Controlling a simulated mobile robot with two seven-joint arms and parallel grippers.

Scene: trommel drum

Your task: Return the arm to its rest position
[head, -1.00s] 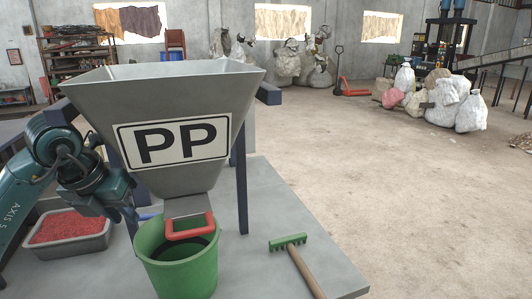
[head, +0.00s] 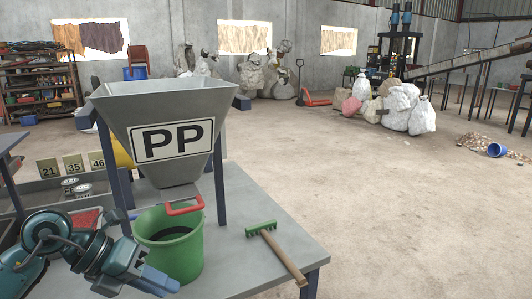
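My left arm comes in at the lower left, and its gripper (head: 162,282) hangs low in front of the green bucket (head: 177,258). Its blue-grey fingers point down to the right, with nothing seen in them; the gap between them cannot be made out. My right gripper is not in view. The grey metal hopper (head: 205,103) with the PP sign stands on dark legs behind the bucket. The red handle (head: 185,207) at its outlet sits over the bucket's rim.
A green rake (head: 280,254) lies on the grey table (head: 240,270) right of the bucket. A red-filled tray (head: 84,219) lies behind my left arm, with number cards (head: 73,165) further back. Open concrete floor (head: 390,210) lies to the right.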

